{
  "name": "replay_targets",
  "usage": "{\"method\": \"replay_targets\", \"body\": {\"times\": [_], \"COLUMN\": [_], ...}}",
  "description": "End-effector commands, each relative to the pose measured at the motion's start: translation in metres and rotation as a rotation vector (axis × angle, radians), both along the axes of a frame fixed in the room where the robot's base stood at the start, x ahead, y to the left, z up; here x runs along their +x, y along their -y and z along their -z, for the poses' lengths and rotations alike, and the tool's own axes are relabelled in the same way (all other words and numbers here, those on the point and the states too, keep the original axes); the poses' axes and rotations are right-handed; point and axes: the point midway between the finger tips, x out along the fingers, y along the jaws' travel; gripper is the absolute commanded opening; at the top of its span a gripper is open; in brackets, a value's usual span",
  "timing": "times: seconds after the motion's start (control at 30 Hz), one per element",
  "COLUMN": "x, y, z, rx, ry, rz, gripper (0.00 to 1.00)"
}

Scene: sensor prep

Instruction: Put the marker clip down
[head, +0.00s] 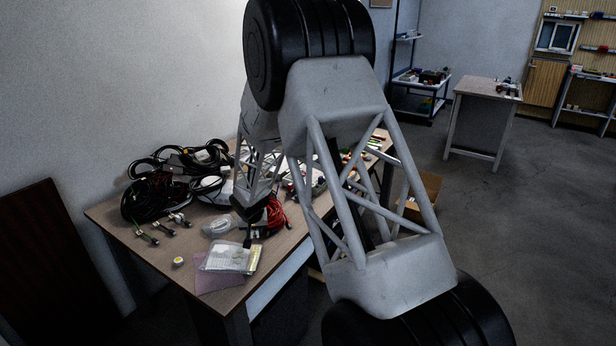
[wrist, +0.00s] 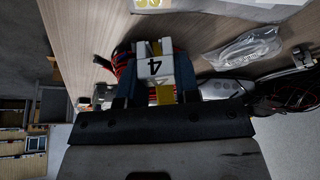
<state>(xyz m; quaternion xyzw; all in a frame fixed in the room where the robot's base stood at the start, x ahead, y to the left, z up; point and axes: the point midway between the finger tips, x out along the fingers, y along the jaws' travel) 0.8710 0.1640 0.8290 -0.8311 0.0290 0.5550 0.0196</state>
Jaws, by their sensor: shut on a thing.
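The marker clip (wrist: 152,66) is a white block with a black "4" and a yellow part below it. In the wrist view it sits between the two dark fingers of my gripper (wrist: 155,78), which is shut on it. In the head view my gripper (head: 247,215) is over the front part of the wooden table (head: 127,222), near the red cable. The clip cannot be made out clearly there. I cannot tell whether the clip touches the table.
A clear bag (head: 220,223), which also shows in the wrist view (wrist: 244,47), lies beside my gripper. A pale packet (head: 230,257) lies in front, a small yellow-white roll (head: 178,261) to its left. Red cable (head: 275,214) and black cables (head: 150,200) lie close by.

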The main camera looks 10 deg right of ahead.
Motion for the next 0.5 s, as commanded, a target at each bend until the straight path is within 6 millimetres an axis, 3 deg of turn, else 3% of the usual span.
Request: {"method": "replay_targets", "body": {"times": [0.2,0.5], "x": [-0.041,-0.096], "y": [0.049,0.103], "z": [0.001,0.004], "rx": [0.0,-0.001], "ry": [-0.001,-0.001], "rz": [0.108,0.241], "gripper": [0.05,0.05]}}
